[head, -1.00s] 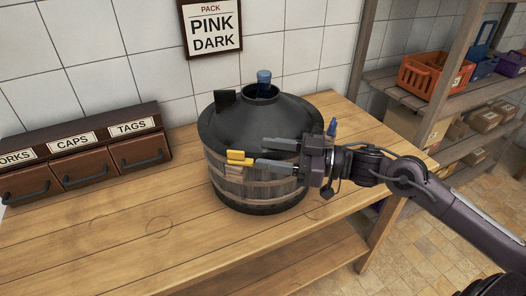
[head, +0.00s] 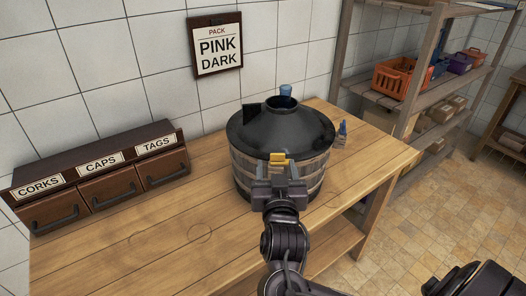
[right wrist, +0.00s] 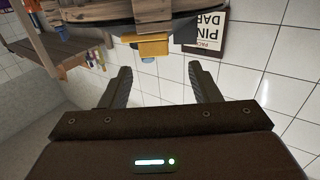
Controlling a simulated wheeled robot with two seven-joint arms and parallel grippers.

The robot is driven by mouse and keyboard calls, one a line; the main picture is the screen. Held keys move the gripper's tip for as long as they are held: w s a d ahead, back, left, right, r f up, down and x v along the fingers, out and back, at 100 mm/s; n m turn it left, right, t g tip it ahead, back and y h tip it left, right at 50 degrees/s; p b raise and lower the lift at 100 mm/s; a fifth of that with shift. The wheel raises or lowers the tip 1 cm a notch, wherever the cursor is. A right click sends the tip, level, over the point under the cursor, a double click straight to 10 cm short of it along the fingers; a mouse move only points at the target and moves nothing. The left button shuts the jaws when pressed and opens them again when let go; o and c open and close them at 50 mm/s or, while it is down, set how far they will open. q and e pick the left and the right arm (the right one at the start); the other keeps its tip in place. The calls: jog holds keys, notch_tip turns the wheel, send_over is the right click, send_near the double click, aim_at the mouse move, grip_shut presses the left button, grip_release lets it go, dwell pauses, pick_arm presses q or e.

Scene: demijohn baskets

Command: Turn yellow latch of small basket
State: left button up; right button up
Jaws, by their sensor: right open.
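The small basket (head: 318,172) is a round barrel of wooden staves with a dark conical lid (head: 285,132). A blue-topped bottle neck (head: 286,90) rises through the lid. The yellow latch (head: 278,158) sits on the front, at the lid's lower edge. My right gripper (head: 279,171) is in front of the basket, pointing at it, with open, empty fingers. In the right wrist view the yellow latch (right wrist: 151,46) is just beyond the fingertips (right wrist: 160,68), between their lines and apart from them. My left gripper is out of view.
A drawer unit (head: 98,178) labelled corks, caps and tags stands on the left of the wooden table (head: 170,238). A small blue-topped item (head: 342,133) is right of the basket. Shelves (head: 430,95) stand at the right. The table's front left is clear.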

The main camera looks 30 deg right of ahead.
aim_at(278, 155)
jog(key=shift+w+d, duration=0.25)
jog(key=p+x, duration=0.1)
jog(key=x, duration=0.5)
jog(key=shift+w+d+f+p, duration=0.1)
jog(key=shift+d+f+p, duration=0.05)
jog(key=shift+d+p, duration=0.2)
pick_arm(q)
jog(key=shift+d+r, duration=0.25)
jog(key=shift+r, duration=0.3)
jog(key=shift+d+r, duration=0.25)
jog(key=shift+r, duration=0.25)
pick_arm(e)
jog(key=shift+w+d+f, duration=0.1)
jog(key=shift+w+d, duration=0.1)
jog(key=shift+w, duration=0.15)
jog(key=shift+c, duration=0.3)
jog(key=c, duration=0.9)
